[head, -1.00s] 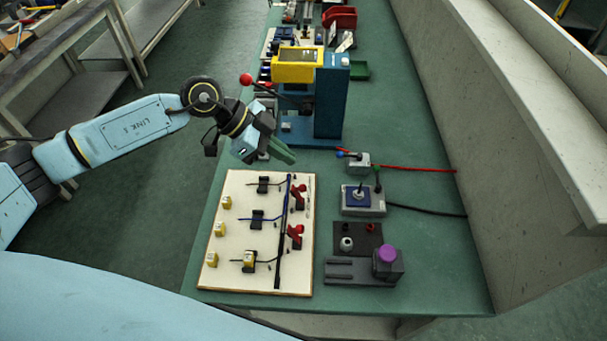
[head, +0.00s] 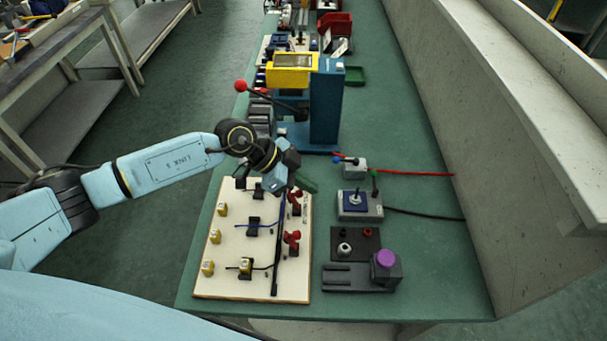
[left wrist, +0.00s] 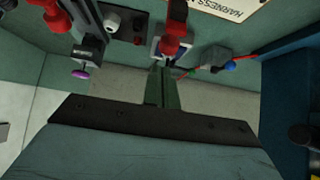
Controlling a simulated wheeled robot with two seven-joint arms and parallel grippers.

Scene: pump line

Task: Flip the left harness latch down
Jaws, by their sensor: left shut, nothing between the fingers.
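The harness board (head: 225,277) is a pale panel with two red latches on its right side. The far latch (head: 295,208) is partly covered by my left gripper (head: 310,186); the near latch (head: 291,240) is clear and its red lever sticks up. My left gripper's green fingers are shut and empty, over the board's far right corner, just above and beside the far latch. In the left wrist view the fingertips (left wrist: 161,70) point towards a red latch (left wrist: 175,22), and the other latch (left wrist: 55,14) is at upper left. Contact cannot be told. My right gripper is out of view.
To the right are a switch box (head: 359,206), a small box with a red cable (head: 354,168) and a purple-knobbed fixture (head: 385,262). Bare green bench lies farther right.

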